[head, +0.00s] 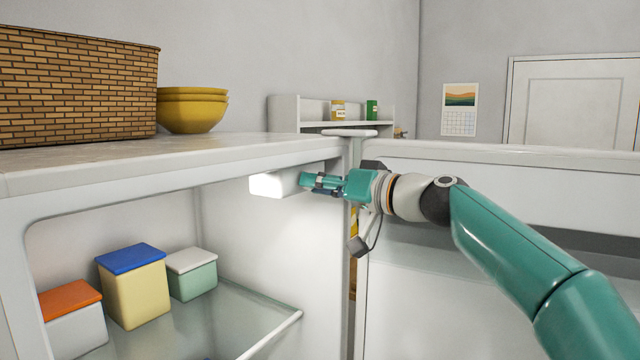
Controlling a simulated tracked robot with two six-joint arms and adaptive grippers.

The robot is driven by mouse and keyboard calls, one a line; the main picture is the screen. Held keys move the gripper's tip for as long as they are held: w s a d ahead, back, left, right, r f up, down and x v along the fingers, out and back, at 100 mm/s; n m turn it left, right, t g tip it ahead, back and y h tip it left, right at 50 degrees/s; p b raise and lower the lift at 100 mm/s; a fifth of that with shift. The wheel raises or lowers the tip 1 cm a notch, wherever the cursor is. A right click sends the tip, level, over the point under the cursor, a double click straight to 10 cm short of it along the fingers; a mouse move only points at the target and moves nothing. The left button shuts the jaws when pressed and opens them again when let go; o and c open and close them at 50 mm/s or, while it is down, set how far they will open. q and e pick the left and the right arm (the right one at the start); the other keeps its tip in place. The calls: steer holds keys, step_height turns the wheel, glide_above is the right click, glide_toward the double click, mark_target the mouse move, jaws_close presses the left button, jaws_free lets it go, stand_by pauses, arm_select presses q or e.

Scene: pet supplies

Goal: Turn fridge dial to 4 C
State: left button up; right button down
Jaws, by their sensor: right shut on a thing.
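The fridge (110,165) stands open, with its door (560,155) swung out to the right. A white housing (273,185) sits high on the right inner wall of the fridge. My right gripper (306,181) reaches in from the right with its fingertips at the right side of this housing. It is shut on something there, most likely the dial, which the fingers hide. No dial marks or numbers can be read, so the setting cannot be told. My left gripper is not in view.
Several lidded containers, including a blue-lidded one (135,285), stand on the glass shelf (240,315). A wicker basket (75,85) and yellow bowls (190,112) are on the fridge top. My right arm passes in front of the open door.

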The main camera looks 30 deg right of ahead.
steer(key=m+p, duration=0.3)
steer(key=m, duration=0.8)
steer(key=shift+d+r+g+p, duration=0.1)
steer(key=shift+r+g+p, duration=0.05)
steer(key=shift+g+p, duration=0.25)
steer(key=c, duration=0.9)
jaws_free()
steer(key=shift+w, duration=0.1)
steer(key=shift+o, duration=0.2)
steer(key=v, duration=0.8)
steer(key=shift+f, duration=0.25)
